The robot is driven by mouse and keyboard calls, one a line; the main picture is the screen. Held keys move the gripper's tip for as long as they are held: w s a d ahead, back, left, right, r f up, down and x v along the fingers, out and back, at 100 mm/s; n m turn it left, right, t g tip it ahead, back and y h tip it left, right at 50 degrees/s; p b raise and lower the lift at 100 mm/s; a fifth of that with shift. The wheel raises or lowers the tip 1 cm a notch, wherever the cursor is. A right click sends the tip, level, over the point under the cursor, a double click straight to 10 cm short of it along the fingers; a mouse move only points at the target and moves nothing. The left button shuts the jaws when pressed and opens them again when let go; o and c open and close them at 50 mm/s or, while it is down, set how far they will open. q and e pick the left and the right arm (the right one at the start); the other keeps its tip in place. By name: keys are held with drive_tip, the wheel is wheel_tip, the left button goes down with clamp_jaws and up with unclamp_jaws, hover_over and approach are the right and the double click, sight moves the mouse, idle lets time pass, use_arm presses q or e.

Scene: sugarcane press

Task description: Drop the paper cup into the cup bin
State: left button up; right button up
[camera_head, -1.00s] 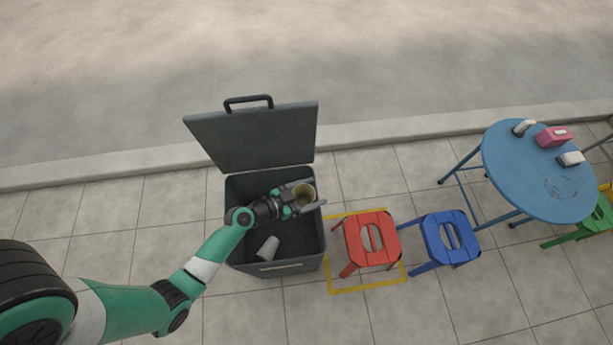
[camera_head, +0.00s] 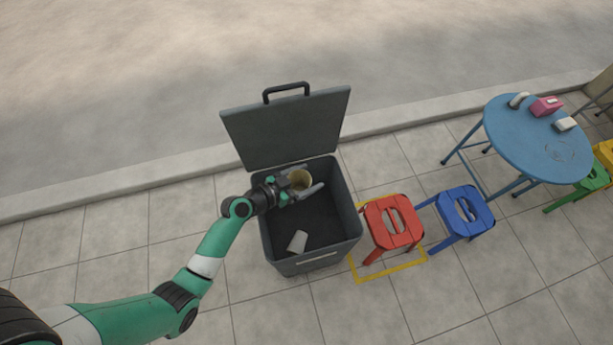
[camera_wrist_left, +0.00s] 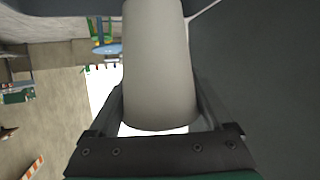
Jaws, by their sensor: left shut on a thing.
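The cup bin (camera_head: 349,222) is a dark grey box with its lid (camera_head: 290,130) standing open at the back. My left gripper (camera_head: 303,183) is over the open bin and shut on a paper cup (camera_head: 299,179). In the left wrist view the pale cup (camera_wrist_left: 158,70) fills the space between the fingers. Another whitish cup (camera_head: 297,241) lies on its side on the bin floor. My right gripper is in neither view.
A red stool (camera_head: 380,223) stands close to the right of the bin, on a yellow floor outline. A blue stool (camera_head: 471,206) is beside it. A round blue table (camera_head: 530,145) with a pink box (camera_head: 546,106) stands further right. The paving in front is clear.

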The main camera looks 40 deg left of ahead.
sight(306, 184)
use_arm(q)
wheel_tip(306, 184, down, 4)
drive_tip(key=b, duration=0.2)
drive_tip(key=shift+f+b, duration=0.1)
drive_tip(key=shift+b, duration=0.25)
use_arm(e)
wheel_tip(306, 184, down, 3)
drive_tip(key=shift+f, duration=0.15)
use_arm(q)
drive_tip(key=o, duration=1.1)
drive_tip(key=shift+s+a+r+p, duration=0.1)
drive_tip(key=shift+s+r+p, duration=0.15)
drive_tip(key=shift+r+p, duration=0.05)
drive_tip(key=p+v, duration=0.3)
drive_tip(key=v, duration=0.8)
drive_tip(key=shift+f, duration=0.2)
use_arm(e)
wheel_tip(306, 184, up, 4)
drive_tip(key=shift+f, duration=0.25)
